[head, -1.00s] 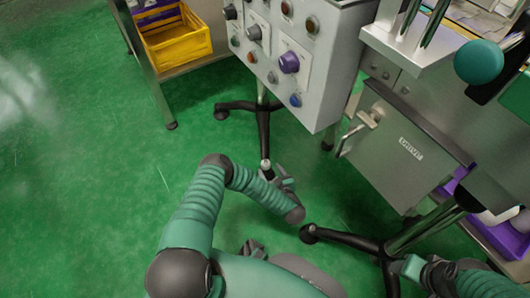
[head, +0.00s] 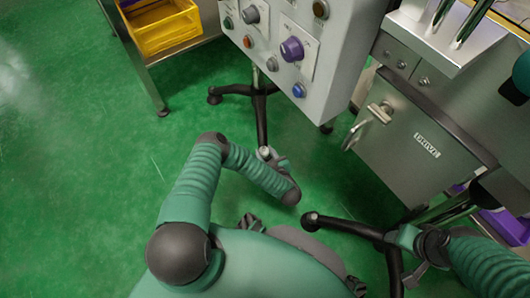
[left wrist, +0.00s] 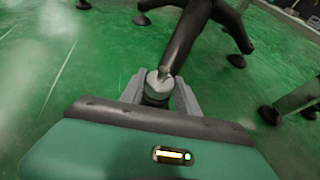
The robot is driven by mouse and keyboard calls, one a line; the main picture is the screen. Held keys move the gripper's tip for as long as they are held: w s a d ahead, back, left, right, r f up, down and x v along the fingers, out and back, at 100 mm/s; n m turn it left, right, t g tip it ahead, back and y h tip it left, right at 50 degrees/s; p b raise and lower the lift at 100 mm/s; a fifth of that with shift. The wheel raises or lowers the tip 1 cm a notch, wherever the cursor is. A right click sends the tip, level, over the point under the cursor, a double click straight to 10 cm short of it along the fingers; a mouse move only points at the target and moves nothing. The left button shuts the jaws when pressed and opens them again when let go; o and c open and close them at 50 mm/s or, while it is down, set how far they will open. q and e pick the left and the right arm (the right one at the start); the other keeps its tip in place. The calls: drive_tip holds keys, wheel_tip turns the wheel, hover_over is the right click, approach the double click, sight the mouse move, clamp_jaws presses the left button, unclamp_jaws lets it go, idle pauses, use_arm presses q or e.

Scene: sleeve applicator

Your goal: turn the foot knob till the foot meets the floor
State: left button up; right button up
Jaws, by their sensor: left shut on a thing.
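The foot knob (left wrist: 158,86) is a pale grey cap at the end of a dark stand leg (left wrist: 188,35) in the left wrist view. My left gripper (left wrist: 158,97) is shut on it, one finger on each side. In the head view my left gripper (head: 268,156) is at the near end of the leg (head: 261,120) under the control box. The foot below the knob is hidden by the gripper, so its gap to the floor cannot be told. My right arm (head: 465,255) comes in at the lower right; its fingers are not clear.
The control box (head: 330,60) with knobs and buttons stands above the leg. A steel cabinet (head: 400,150) and another dark stand leg (head: 345,225) are at the right. A yellow crate (head: 160,27) is at the upper left. Green floor (head: 90,170) is clear at the left.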

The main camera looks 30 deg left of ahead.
use_arm(q)
clamp_jaws()
drive_tip(key=shift+s+r+m+t+p, duration=0.1)
drive_tip(key=shift+r+m+t+p, duration=0.15)
drive_tip(key=shift+p, duration=0.4)
drive_tip(key=m+t+h+p, duration=0.2)
drive_tip(key=p, duration=0.1)
drive_tip(key=shift+s+a+m+h, duration=0.15)
drive_tip(key=shift+m+h, duration=0.15)
drive_tip(key=shift+m, duration=0.05)
drive_tip(key=shift+a+f+m+t+h+p, duration=0.1)
drive_tip(key=shift+f+m+t+h+p, duration=0.05)
drive_tip(key=shift+m+t+h+p, duration=0.8)
drive_tip(key=shift+s+a+f+m+t+h, duration=0.1)
drive_tip(key=shift+m+t+h, duration=0.2)
drive_tip(key=shift+m+h, duration=1)
drive_tip(key=o, duration=1.2)
unclamp_jaws()
drive_tip(key=shift+c, duration=0.2)
